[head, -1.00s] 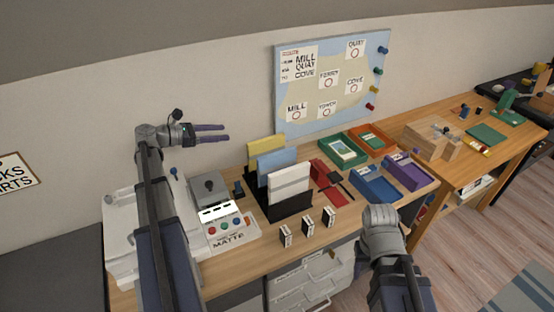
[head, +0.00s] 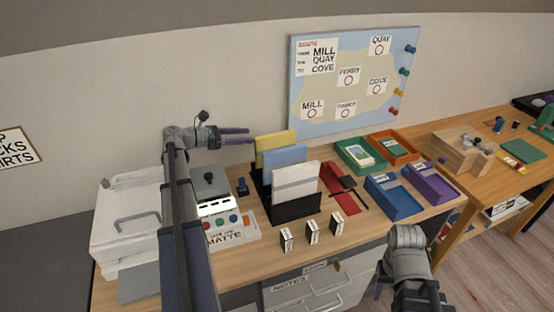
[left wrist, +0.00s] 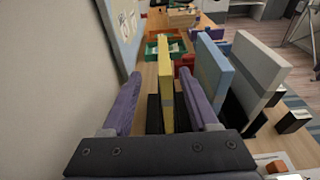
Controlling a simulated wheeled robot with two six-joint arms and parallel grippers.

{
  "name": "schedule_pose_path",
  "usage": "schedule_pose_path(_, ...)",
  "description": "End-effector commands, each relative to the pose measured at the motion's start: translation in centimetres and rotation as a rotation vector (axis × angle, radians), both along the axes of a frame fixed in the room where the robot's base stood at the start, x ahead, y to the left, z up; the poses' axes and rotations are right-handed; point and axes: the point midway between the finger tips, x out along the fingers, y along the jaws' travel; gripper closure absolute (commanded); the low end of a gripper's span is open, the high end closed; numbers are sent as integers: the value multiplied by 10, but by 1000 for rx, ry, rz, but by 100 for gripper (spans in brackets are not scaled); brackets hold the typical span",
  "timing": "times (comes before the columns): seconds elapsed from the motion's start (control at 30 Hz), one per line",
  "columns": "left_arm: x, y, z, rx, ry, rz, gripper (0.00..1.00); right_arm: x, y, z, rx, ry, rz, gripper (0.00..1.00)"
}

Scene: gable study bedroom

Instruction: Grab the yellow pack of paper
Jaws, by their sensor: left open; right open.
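The yellow pack of paper (head: 277,146) stands upright at the back of a black rack (head: 297,209), behind a blue pack (head: 285,160) and a white pack (head: 296,180). My left gripper (head: 249,136) is open and empty, at the pack's left end. In the left wrist view the yellow pack (left wrist: 166,80) lines up between the two purple fingers of the left gripper (left wrist: 158,105), with a gap on each side. My right gripper (head: 381,280) is low in front of the desk, away from the packs, and partly hidden by its own wrist.
The wall is close behind the rack. A white printer-like machine (head: 128,215) stands left on the desk. Three small black-and-white boxes (head: 312,232) stand in front. Green (head: 352,160), orange (head: 403,150), blue (head: 395,204) and purple (head: 432,189) trays lie to the right.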

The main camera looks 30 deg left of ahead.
Motion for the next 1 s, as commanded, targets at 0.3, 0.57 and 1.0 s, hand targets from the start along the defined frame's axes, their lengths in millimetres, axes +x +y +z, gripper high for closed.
schedule_pose_path(0.3,38,-34,-12,0,0,-4,40,0,0,-11,0,0,0,50)
schedule_pose_path(0.57,46,-40,-13,1,-1,-1,40,0,0,-12,0,0,0,50)
schedule_pose_path(1.0,73,-71,-23,1,1,-4,40,0,0,-23,0,0,0,50)
